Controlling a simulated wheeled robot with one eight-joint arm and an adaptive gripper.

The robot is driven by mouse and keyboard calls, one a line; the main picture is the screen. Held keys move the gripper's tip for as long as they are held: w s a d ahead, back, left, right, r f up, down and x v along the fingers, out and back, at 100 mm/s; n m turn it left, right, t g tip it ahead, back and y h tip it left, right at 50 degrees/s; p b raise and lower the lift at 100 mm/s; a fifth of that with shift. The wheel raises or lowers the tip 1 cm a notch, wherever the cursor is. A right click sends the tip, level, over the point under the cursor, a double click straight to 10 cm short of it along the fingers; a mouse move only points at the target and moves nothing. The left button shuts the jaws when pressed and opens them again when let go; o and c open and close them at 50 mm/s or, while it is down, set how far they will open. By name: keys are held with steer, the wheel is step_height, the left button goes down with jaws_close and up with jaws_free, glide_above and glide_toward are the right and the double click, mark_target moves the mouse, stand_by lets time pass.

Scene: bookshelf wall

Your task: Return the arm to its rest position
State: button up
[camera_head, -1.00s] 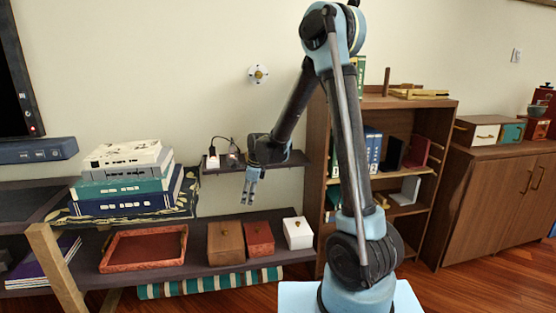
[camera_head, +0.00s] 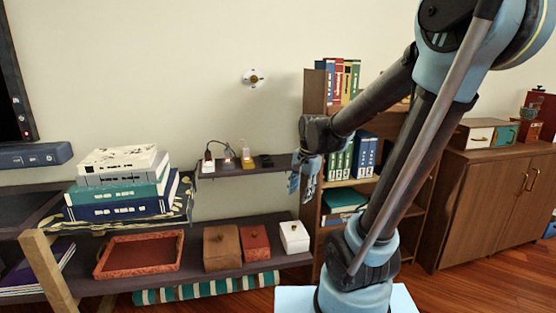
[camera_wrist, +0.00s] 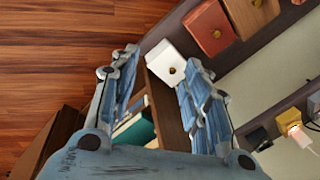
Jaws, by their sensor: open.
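My gripper (camera_head: 306,176) is open and empty. In the head view it hangs in the air in front of the left side of the bookcase (camera_head: 312,211), at the right end of the small wall shelf (camera_head: 232,171). In the wrist view the gripper (camera_wrist: 158,82) shows its two blue fingers spread apart, with nothing held between them. Beyond the fingers are the white box (camera_wrist: 166,62) and part of the bookcase. My arm reaches up from its base and bends down to the left, covering much of the bookcase.
The low shelf holds a red tray (camera_head: 141,254), a brown box (camera_head: 222,248), a red box (camera_head: 255,243) and the white box (camera_head: 294,236). Stacked books (camera_head: 122,189) stand at left. A wooden cabinet (camera_head: 490,203) is at right. Wood floor (camera_wrist: 60,50) is open.

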steer(key=s+d+f+n, duration=0.2)
steer(key=s+d+n, duration=0.2)
steer(key=s, duration=0.4)
steer(key=s+d+f+n+h, duration=0.1)
steer(key=s+d+f+n, duration=0.1)
steer(key=s+d+n, duration=0.2)
steer(key=s+d, duration=0.3)
steer(key=s, duration=0.1)
steer(key=shift+s+f+n, duration=0.15)
steer(key=shift+s+n, duration=0.15)
steer(key=shift+w+f, duration=0.2)
steer(key=shift+w, duration=0.25)
stand_by(0.3)
